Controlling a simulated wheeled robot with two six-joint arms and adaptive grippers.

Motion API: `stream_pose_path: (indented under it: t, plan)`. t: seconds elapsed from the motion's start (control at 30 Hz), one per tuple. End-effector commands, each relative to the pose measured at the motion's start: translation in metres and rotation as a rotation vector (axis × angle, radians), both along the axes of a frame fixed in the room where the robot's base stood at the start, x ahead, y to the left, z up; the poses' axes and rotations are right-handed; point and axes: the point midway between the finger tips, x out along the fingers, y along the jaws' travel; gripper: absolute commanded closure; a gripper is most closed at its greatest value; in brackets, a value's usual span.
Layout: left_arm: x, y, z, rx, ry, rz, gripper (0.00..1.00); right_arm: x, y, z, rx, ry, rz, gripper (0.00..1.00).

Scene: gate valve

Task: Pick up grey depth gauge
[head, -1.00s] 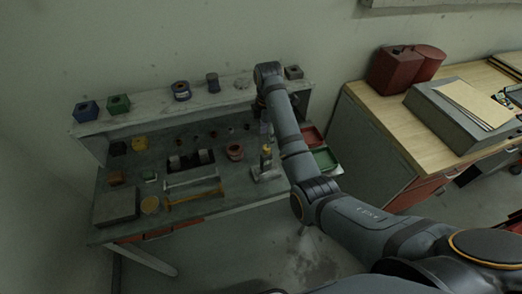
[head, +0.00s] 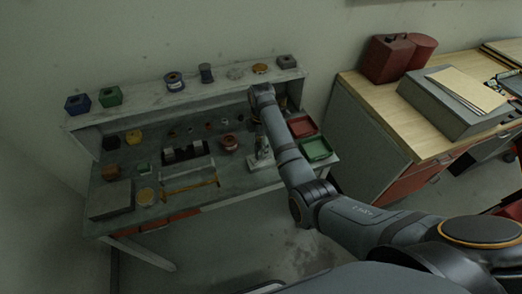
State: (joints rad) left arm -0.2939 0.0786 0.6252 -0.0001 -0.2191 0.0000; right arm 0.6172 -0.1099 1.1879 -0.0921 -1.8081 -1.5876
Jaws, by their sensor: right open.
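My right arm reaches in from the right, over the workbench (head: 112,238). My right gripper (head: 257,117) hangs at its end, mostly hidden behind my wrist, open above the right part of the bench top. Just below it stands an upright pale grey tool with a flat base (head: 262,160), partly covered by my arm. A long light grey bar-shaped tool (head: 187,165) lies left of it, close to a yellow-brown one (head: 190,186). I cannot tell for certain which grey tool is the depth gauge. My left gripper is not in view.
A red tray (head: 302,127) and a green tray (head: 316,149) sit at the bench's right end. The raised shelf (head: 140,111) behind carries spools and blocks. A copper-coloured pot (head: 229,143) stands left of my gripper. A wooden-topped cabinet (head: 365,100) is to the right.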

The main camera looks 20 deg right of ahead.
Motion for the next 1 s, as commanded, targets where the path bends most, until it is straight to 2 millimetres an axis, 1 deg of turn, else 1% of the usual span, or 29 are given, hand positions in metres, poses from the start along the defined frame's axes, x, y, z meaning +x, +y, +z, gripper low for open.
stream_pose_path:
  t: [0.03,0.1,0.2,0.23,0.6,1.0]
  plan:
    - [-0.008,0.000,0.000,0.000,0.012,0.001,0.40,0.000,0.000,-0.001,0.000,0.000,0.000,0.48]
    - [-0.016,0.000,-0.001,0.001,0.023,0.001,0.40,0.000,0.000,-0.003,0.000,-0.001,0.000,0.48]
    - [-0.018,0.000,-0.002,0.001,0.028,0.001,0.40,0.000,0.000,-0.003,0.000,-0.001,0.000,0.48]
    - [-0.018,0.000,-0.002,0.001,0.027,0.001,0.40,0.000,0.000,-0.003,0.000,-0.001,-0.001,0.50]
    - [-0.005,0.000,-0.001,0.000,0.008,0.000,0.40,0.000,0.000,-0.002,0.000,-0.001,-0.001,1.00]
    - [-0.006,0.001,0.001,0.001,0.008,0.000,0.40,0.001,0.000,0.000,0.000,-0.002,-0.001,1.00]
